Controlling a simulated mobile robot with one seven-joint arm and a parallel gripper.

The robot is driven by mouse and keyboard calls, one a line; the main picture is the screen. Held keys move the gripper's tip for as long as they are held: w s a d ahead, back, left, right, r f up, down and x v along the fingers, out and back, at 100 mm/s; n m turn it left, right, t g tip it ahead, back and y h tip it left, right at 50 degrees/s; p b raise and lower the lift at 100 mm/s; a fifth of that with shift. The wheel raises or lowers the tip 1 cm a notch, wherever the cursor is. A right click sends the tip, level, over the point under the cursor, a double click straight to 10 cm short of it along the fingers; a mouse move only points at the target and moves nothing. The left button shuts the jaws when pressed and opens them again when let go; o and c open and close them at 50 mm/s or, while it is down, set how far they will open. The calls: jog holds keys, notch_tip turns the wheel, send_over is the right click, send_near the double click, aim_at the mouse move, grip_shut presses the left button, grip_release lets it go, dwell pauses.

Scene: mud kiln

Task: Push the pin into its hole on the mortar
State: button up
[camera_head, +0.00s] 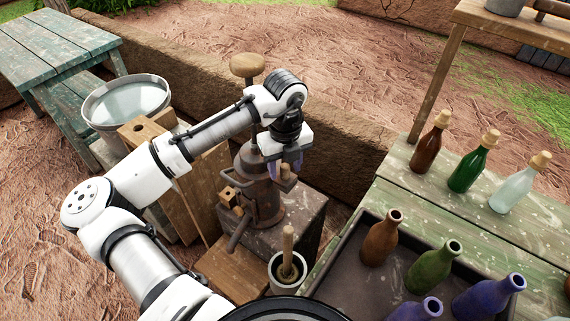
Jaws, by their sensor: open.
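A rust-brown metal vessel (250,178), which may be the task's mortar, stands upright on a dark block. A rod with a round wooden knob (247,66) rises from its top. A small brown peg-like piece (287,173), perhaps the pin, shows at its upper right side. My gripper (285,168) points down there with its purple fingers open, close around or beside this piece. Whether they touch it I cannot tell. The hole is not visible; the gripper covers part of that side.
A white cup (290,284) with a wooden pestle stands in front of the vessel. A dark tray (345,268) with several bottles lies on the green table (420,190) at right, with corked bottles behind. A metal basin (126,88) is at left. A mud wall (335,130) runs behind.

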notch_tip(320, 180, up, 14)
jog(key=b, duration=0.2)
jog(key=shift+f, duration=0.1)
dwell(0.5)
